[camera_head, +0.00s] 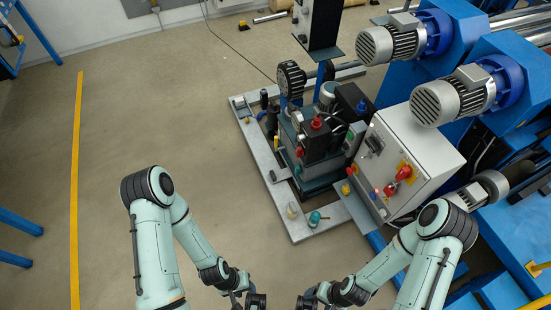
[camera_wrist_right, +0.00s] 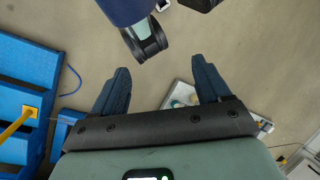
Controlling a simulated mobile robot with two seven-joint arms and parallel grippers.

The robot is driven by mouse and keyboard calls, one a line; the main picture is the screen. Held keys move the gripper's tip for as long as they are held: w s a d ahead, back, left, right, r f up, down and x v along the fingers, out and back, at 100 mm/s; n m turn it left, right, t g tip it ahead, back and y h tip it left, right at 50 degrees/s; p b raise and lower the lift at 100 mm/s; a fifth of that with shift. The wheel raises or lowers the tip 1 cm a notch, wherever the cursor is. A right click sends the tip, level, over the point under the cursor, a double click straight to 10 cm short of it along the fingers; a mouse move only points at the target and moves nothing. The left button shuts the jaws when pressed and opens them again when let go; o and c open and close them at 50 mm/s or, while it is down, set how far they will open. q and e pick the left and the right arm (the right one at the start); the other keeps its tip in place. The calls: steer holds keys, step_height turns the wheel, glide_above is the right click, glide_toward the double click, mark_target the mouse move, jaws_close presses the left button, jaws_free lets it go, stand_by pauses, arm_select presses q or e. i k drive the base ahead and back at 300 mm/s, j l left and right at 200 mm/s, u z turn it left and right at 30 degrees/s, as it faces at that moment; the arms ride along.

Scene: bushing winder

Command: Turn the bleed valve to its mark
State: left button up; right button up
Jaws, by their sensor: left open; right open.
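The hydraulic unit (camera_head: 318,145) stands on a grey steel frame (camera_head: 298,231) right of centre in the head view. A small teal valve-like fitting (camera_head: 315,218) sits on the frame's near corner, beside a brass-coloured fitting (camera_head: 292,210). Which fitting is the bleed valve, and its mark, I cannot tell. My left gripper (camera_head: 249,300) is open, at the bottom edge, in front of the frame and apart from it. My right gripper (camera_head: 308,299) is open nearby; its two fingers show empty in the right wrist view (camera_wrist_right: 162,88). Part of the frame shows beyond them, partly hidden.
A grey control box (camera_head: 411,160) with red switches stands right of the unit. Blue machinery with motors (camera_head: 450,95) fills the right side. The floor to the left is clear up to a yellow line (camera_head: 75,190). My left arm's end (camera_wrist_right: 143,35) shows close ahead in the wrist view.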

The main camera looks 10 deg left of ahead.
mark_target(298, 153)
steer(key=i+j+z, duration=0.1)
steer(key=z, duration=0.35)
steer(key=j+z, duration=0.4)
steer(key=i+j+z, duration=0.1)
steer(key=j+z, duration=0.15)
steer(key=j, duration=0.2)
steer(key=i+j+z, duration=0.2)
steer(key=j, duration=0.3)
steer(key=j+z, duration=0.1)
steer(key=j, duration=0.95)
steer(key=j+z, duration=0.15)
steer(key=j, duration=0.95)
steer(key=i+j, duration=0.4)
steer(key=j, duration=0.1)
